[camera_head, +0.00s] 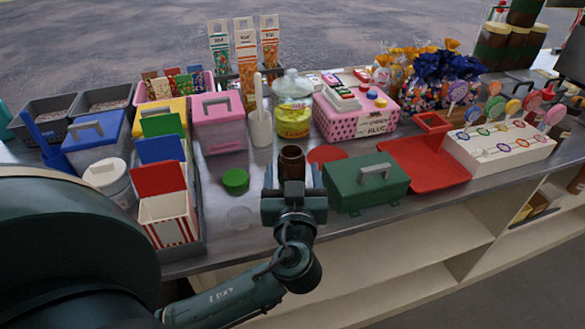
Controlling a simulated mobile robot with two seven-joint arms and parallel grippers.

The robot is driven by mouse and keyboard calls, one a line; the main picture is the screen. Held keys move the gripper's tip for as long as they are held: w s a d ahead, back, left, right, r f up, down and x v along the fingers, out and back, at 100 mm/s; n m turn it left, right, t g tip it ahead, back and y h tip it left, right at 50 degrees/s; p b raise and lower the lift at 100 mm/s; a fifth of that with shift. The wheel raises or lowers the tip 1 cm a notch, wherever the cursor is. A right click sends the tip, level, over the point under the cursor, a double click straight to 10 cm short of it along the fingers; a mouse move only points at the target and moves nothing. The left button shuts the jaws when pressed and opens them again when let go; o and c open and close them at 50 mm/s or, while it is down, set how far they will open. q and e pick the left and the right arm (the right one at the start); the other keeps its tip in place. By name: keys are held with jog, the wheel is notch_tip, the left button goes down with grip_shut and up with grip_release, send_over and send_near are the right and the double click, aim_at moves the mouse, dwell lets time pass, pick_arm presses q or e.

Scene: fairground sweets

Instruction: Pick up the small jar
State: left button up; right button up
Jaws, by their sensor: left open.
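A small brown jar (292,155), open at the top, stands upright near the counter's front edge. My left gripper (292,178) is open, with one finger on each side of the jar as seen from here. The gripper hides the jar's lower part, and I cannot tell whether the fingers touch it. A larger glass jar (293,121) with yellow-green contents and a glass lid stands behind it. My right gripper is not in view.
A green lid (235,180) and a clear disc (239,217) lie left of my gripper. A green box (352,190) with a handle stands close on the right, by a red disc (327,154). A red tray (428,174) lies farther right.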

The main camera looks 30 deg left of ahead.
aim_at(291, 146)
pick_arm(q)
jog(key=x, duration=0.3)
jog(key=shift+w, duration=0.1)
jog(key=p+x, duration=0.2)
jog(key=x, duration=0.2)
jog(key=shift+w+a, duration=0.1)
jog(key=shift+w, duration=0.05)
jog(key=shift+w+a, duration=0.2)
jog(key=shift+w, duration=0.1)
jog(key=shift+w+a+f, duration=0.1)
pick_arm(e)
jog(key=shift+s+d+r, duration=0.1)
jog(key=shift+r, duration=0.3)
pick_arm(q)
jog(key=shift+c, duration=0.6)
jog(key=c, duration=0.5)
grip_shut()
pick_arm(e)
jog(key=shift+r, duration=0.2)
